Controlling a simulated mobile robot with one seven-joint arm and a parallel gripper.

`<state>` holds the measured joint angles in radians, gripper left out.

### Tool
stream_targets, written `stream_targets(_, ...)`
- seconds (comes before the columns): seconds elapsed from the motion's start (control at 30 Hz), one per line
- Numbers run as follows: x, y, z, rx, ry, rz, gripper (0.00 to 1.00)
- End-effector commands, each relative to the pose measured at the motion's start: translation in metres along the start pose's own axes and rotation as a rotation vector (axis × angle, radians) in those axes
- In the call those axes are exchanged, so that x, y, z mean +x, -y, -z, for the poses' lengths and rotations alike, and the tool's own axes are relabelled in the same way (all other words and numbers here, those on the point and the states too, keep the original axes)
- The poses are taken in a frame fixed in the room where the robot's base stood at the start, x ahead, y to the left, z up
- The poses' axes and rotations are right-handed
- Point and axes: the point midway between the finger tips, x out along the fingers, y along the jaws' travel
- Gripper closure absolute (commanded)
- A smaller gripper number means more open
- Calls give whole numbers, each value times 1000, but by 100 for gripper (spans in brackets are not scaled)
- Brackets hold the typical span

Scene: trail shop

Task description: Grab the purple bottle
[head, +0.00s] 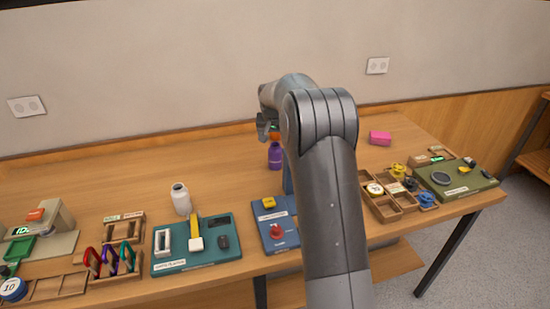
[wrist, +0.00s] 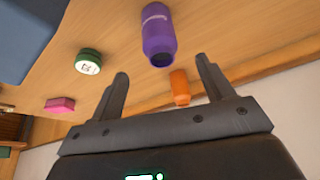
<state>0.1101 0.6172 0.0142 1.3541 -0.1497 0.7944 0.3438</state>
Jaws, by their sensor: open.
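The purple bottle (head: 275,156) stands on the wooden table in the head view, just left of my arm and below my gripper (head: 266,127). In the wrist view the purple bottle (wrist: 158,38) shows ahead of the fingers, apart from them, with a pale label on its side. My gripper (wrist: 163,82) is open there, with nothing between its two fingers. In the head view my arm hides part of the table behind it, and the fingers are small and hard to make out.
In the wrist view an orange object (wrist: 180,87) is near the right finger, with a green round item (wrist: 89,62) and a pink block (wrist: 60,105) to the left. In the head view a white bottle (head: 181,199) and a teal board (head: 170,262) stand front left. The back left tabletop is clear.

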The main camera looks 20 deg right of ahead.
Motion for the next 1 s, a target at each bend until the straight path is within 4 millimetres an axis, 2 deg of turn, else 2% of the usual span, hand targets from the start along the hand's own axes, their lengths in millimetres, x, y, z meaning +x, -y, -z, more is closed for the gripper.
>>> stream_targets(0.2, 36, 0, -2, 0, 3, 0, 26)
stream_targets(0.47, 57, 0, -4, 0, 3, 0, 26)
stream_targets(0.7, 92, 0, -7, 0, 1, 0, 26)
stream_targets(0.97, 96, 1, -7, 0, 0, 0, 26)
stream_targets(1.0, 96, 1, -7, 0, 0, 0, 30)
